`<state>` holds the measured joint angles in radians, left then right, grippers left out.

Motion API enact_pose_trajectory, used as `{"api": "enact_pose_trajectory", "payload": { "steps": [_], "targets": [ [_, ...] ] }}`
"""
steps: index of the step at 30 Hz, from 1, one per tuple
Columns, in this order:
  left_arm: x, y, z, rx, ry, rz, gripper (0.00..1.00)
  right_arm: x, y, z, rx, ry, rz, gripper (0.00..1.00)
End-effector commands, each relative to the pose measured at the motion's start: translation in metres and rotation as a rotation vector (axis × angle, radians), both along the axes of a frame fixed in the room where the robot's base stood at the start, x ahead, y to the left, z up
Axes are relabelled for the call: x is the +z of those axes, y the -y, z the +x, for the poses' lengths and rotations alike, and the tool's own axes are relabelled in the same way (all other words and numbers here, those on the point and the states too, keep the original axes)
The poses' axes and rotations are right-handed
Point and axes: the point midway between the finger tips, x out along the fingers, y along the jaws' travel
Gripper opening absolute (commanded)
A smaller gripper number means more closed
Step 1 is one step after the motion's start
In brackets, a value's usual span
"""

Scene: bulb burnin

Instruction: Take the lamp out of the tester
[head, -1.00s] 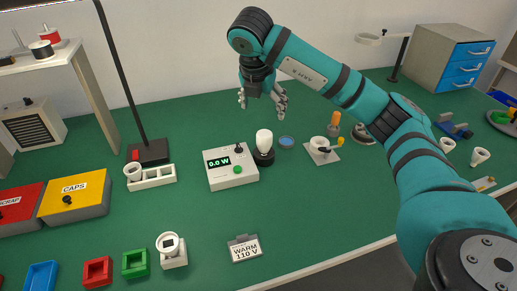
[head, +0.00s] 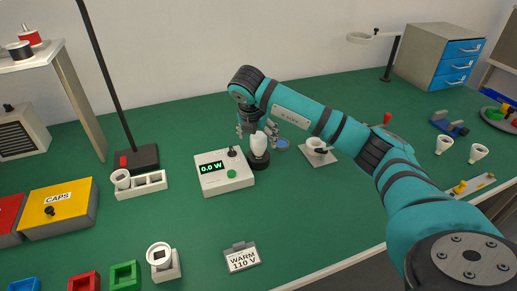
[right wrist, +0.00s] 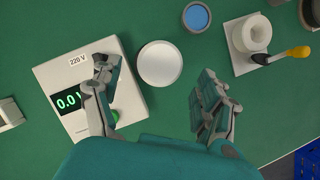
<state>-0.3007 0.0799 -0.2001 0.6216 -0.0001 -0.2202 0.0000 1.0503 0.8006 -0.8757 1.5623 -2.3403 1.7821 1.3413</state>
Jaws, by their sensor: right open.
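The white lamp (head: 258,143) stands upright in the black socket (head: 259,162) at the right side of the tester (head: 225,174), whose display reads 0.0 W. In the right wrist view the lamp (right wrist: 160,64) shows from above as a round white disc beside the tester (right wrist: 75,85). My right gripper (head: 258,130) is at the lamp's top. In the right wrist view its open fingers (right wrist: 160,100) are spread left and right of the lamp, the left finger over the tester's edge. Nothing is between them in their grip. My left gripper is not in view.
A blue round dish (right wrist: 196,16) and a white holder (right wrist: 248,36) with a yellow-and-black tool lie right of the lamp. A card reading WARM 110 V (head: 242,258) stands in front. A white rack (head: 140,184) is left. The green table between is clear.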

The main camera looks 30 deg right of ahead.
Motion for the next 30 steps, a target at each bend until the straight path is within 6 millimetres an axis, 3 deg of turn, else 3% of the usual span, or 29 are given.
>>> {"api": "enact_pose_trajectory", "payload": {
  "steps": [5,12,21,30],
  "targets": [
    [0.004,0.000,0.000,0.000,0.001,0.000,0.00,-0.012,0.003,0.003,-0.002,-0.002,0.000,0.77],
    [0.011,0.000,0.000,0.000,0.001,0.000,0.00,-0.044,0.012,0.013,-0.002,-0.002,0.000,0.77],
    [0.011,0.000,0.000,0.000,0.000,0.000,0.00,-0.051,0.014,0.015,0.000,0.001,0.000,0.77],
    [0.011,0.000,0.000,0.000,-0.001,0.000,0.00,-0.051,0.014,0.015,0.000,0.001,-0.001,0.40]
  ]
}}
